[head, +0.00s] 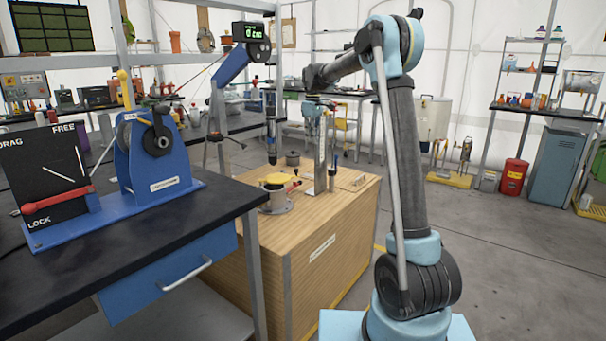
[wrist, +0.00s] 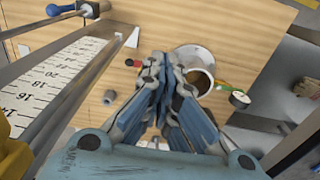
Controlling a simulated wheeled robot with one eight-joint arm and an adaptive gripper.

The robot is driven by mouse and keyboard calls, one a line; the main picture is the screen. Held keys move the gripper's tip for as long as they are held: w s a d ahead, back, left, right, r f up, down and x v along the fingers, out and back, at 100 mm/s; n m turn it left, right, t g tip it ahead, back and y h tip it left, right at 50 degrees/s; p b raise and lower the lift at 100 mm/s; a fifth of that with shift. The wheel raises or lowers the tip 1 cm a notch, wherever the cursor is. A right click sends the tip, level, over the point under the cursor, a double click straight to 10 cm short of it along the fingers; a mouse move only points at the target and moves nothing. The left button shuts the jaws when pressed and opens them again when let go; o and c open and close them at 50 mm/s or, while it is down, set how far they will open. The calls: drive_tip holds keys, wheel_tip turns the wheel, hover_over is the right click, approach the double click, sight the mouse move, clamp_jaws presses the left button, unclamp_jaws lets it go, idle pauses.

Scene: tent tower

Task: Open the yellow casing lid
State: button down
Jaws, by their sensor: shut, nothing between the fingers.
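The yellow casing lid (head: 277,179) shows in the head view at the top of a grey flanged casing (head: 276,203) on the wooden crate. Its exact angle is hard to tell. In the wrist view the casing (wrist: 187,54) shows as a pale round flange with a ring-shaped mouth, partly hidden by my fingers. A thin yellow-green part (wrist: 222,87) sticks out beside the ring; I cannot tell whether it is the lid's edge. My gripper (wrist: 163,62) is shut and empty, its fingertips beside the casing in the picture, seemingly above it.
The wooden crate (head: 318,262) carries an upright ruled post, which shows as a scale (wrist: 55,82) close on the left in the wrist view. A small grey pot (head: 293,158) stands behind the casing. A dark bench with a blue winch (head: 150,150) is at left.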

drive_tip(key=s+d+r+m, duration=0.1)
drive_tip(key=s+d+m, duration=0.2)
drive_tip(key=s+d, duration=0.7)
drive_tip(key=s+d+r+m, duration=0.15)
drive_tip(key=s+d, duration=0.55)
drive_tip(key=s, duration=0.7)
drive_tip(key=s+d+f+m+t, duration=0.1)
drive_tip(key=s+d+f+m, duration=0.2)
drive_tip(key=s+f, duration=0.5)
drive_tip(key=s+d+f+m+t, duration=0.1)
drive_tip(key=s+d+f+m, duration=0.2)
drive_tip(key=s+f, duration=0.55)
drive_tip(key=w+a+f+m+t+y, duration=0.1)
drive_tip(key=w+a+m+t+y, duration=0.1)
drive_tip(key=w+a, duration=0.7)
drive_tip(key=w+a+f+m+t+y, duration=0.1)
drive_tip(key=w+a+m+t+y, duration=0.2)
drive_tip(key=w, duration=1.8)
drive_tip(key=w+a+f+m+t+y, duration=0.2)
drive_tip(key=w+a+m+t, duration=0.2)
drive_tip(key=w+a, duration=1.1)
drive_tip(key=shift+m, duration=1.75)
